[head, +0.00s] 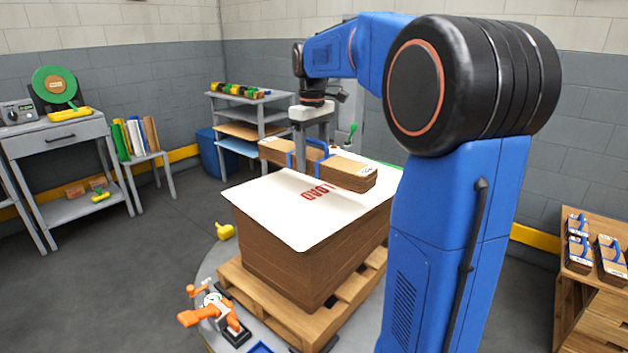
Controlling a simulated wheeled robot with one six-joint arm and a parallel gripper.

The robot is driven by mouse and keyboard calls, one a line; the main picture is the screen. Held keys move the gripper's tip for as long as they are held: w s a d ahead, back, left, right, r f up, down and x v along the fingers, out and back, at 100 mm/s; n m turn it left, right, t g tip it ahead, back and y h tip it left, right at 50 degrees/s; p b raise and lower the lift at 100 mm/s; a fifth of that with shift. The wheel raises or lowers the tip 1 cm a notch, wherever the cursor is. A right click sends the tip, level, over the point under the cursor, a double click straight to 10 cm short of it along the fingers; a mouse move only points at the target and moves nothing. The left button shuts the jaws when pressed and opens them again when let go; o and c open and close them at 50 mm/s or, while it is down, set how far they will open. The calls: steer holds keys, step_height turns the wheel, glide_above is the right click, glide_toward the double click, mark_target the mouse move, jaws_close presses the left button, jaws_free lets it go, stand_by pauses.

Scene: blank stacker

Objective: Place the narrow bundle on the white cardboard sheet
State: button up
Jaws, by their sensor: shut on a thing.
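A long brown cardboard bundle (348,176) with blue straps is held by my gripper (312,150) above the white sheet. My gripper is shut on the bundle near its middle; the fingertips are partly hidden by it. The white cardboard sheet (270,205) with red lettering lies on top of a tall brown stack (290,255). The bundle looks level and covers the sheet's back part in this view. I cannot tell whether its underside touches the sheet.
The stack stands on a wooden pallet (325,315) over a round grey base. A small orange robot model (212,312) stands in front, and a yellow object (225,231) lies to the left. More strapped bundles (611,260) lie on a wooden cabinet (590,315) at right. A grey shelf (250,98) stands behind.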

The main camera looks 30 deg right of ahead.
steer(key=shift+f, duration=3.55)
steer(key=shift+f, duration=0.1)
steer(key=o, duration=1.2)
step_height(320, 180, up, 12)
steer(key=shift+s+r, duration=0.1)
steer(key=s+a+f+m+t, duration=0.1)
steer(key=s+a+f, duration=0.3)
steer(key=s, duration=0.6)
steer(key=s+a+f+m+t, duration=0.1)
steer(key=s+a+f, duration=0.3)
steer(key=s+f, duration=0.5)
steer(key=s+a+f+m+t, duration=0.2)
steer(key=s+a+f, duration=0.3)
steer(key=s, duration=0.6)
steer(key=shift+s+f+t, duration=0.1)
steer(key=shift+f+t, duration=0.3)
steer(key=shift+f, duration=0.5)
